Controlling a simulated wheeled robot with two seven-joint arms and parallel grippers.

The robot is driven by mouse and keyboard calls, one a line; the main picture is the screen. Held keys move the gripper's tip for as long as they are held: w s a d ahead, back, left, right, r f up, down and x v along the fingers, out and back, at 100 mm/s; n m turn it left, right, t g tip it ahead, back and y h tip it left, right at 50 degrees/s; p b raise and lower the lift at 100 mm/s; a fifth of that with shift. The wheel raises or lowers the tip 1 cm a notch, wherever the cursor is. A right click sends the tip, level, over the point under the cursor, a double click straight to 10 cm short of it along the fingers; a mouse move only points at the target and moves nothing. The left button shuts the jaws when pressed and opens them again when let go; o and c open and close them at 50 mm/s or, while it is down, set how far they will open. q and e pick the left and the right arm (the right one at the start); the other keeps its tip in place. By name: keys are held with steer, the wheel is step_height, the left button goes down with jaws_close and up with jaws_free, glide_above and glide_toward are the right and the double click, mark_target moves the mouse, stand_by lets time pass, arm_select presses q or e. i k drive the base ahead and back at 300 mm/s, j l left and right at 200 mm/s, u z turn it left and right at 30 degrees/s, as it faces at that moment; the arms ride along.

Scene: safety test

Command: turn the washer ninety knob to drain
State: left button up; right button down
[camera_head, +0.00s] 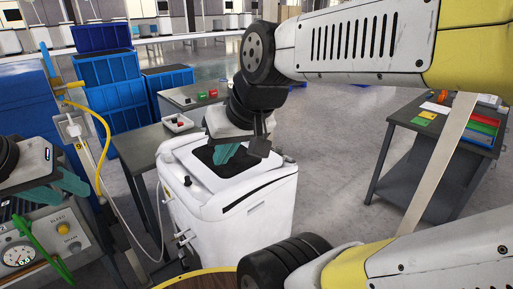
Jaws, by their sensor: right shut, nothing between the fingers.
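The white washer-like machine (235,205) stands in the middle, with a dark recessed top. A small black knob (187,181) shows on its left front edge; I cannot tell if it is the ninety knob, and no drain marking is readable. My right gripper (226,153) is shut and empty, pointing down over the dark top. It hides part of the top, and I cannot tell if it touches. My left gripper (62,190) is at the far left, away from the machine, its teal fingers apart and empty in front of a gauge panel.
The panel with a gauge (18,254) and yellow button (63,228) is at lower left. A yellow hose (103,135) hangs nearby. Blue crates (108,78) stand behind. A dark table (456,137) with coloured trays is at right.

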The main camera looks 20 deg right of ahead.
mark_target(278, 150)
steer(key=z, duration=1.2)
steer(key=i+l+u, duration=0.4)
steer(key=l, duration=0.35)
steer(key=i+l+u, duration=0.2)
steer(key=l, duration=0.2)
steer(key=i, duration=0.05)
